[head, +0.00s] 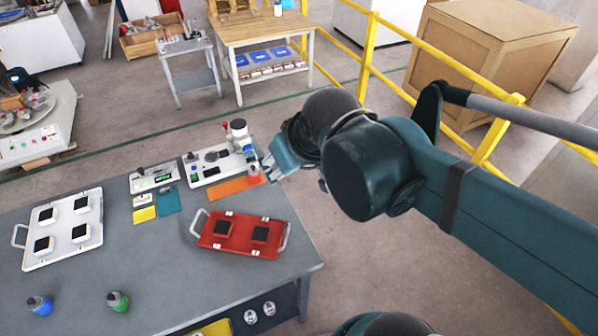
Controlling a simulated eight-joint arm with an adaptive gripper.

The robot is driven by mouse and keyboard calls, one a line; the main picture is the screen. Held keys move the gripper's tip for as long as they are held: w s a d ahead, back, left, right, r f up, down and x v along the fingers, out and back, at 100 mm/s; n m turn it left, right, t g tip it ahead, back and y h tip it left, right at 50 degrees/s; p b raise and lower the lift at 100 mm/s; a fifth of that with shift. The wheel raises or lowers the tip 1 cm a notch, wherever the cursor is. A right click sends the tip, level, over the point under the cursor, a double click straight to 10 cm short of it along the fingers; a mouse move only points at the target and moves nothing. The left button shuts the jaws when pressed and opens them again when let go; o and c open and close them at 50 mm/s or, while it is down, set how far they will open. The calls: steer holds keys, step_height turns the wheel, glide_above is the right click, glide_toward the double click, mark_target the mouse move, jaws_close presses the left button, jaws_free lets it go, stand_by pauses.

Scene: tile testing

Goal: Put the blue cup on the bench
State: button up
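A small blue cup (39,306) with a greyish part stands upright at the front left of the grey bench (180,284). A similar green cup (118,301) stands to its right. My gripper (266,165) is over the far right edge of the bench, well away from the blue cup. A small pale, reddish cup-like item (254,174) is right beside the fingertips. I cannot tell whether the gripper touches or holds it. The fingers are small and partly hidden by my wrist, so their opening is unclear.
A white tray (32,262) with dark-topped tiles lies left, and a red tray (212,244) lies right. A wooden workbench (258,36) and yellow railing (366,60) stand behind.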

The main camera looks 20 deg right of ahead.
steer(key=shift+m, duration=0.9)
steer(key=s+d+f, duration=0.1)
steer(key=s+d, duration=0.1)
steer(key=shift+s+d+f, duration=0.25)
steer(key=shift+s+f, duration=0.1)
